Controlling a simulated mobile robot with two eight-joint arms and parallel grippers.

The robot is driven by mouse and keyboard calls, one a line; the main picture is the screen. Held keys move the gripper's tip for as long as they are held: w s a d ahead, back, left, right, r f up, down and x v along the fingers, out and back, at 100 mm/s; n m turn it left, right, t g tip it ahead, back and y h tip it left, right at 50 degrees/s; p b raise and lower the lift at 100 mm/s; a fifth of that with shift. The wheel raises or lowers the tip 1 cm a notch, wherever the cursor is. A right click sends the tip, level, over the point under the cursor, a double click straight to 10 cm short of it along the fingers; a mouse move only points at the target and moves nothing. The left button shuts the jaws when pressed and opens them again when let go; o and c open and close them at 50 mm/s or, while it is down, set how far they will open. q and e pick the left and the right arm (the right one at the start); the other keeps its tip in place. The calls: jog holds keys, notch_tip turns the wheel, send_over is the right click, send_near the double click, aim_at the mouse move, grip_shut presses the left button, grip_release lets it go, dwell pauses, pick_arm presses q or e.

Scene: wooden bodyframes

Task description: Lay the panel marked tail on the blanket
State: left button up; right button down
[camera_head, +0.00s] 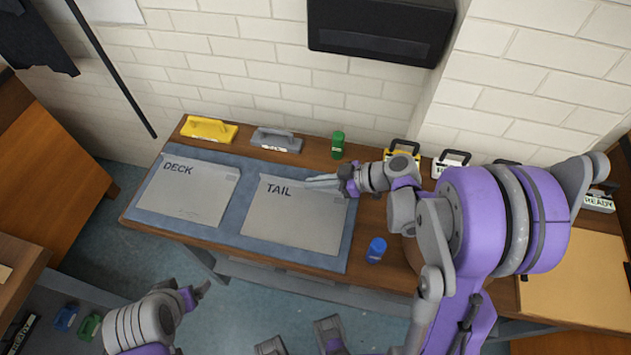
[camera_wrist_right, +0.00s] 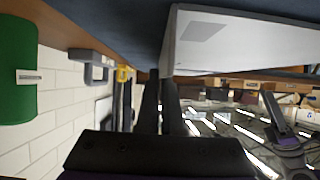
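The grey panel marked TAIL (camera_head: 295,222) lies flat, as far as I can see, on the right half of the blue-grey blanket (camera_head: 232,222) on the workbench. My right gripper (camera_head: 318,181) is at its upper right corner, with fingers pointing left over the panel. In the right wrist view the pale panel (camera_wrist_right: 250,45) reaches the fingertips (camera_wrist_right: 162,80), which are close together. Whether its edge is between them is unclear. My left gripper (camera_head: 196,292) is low in front of the bench, away from the panel; its fingers are hard to make out.
A panel marked DECK (camera_head: 188,192) lies on the blanket's left half. A blue bottle (camera_head: 376,250) stands right of the blanket. A tan board (camera_head: 575,285) is at far right.

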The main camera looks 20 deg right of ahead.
jog(key=c, duration=1.5)
grip_release()
jog(key=shift+f, duration=0.1)
jog(key=o, duration=0.4)
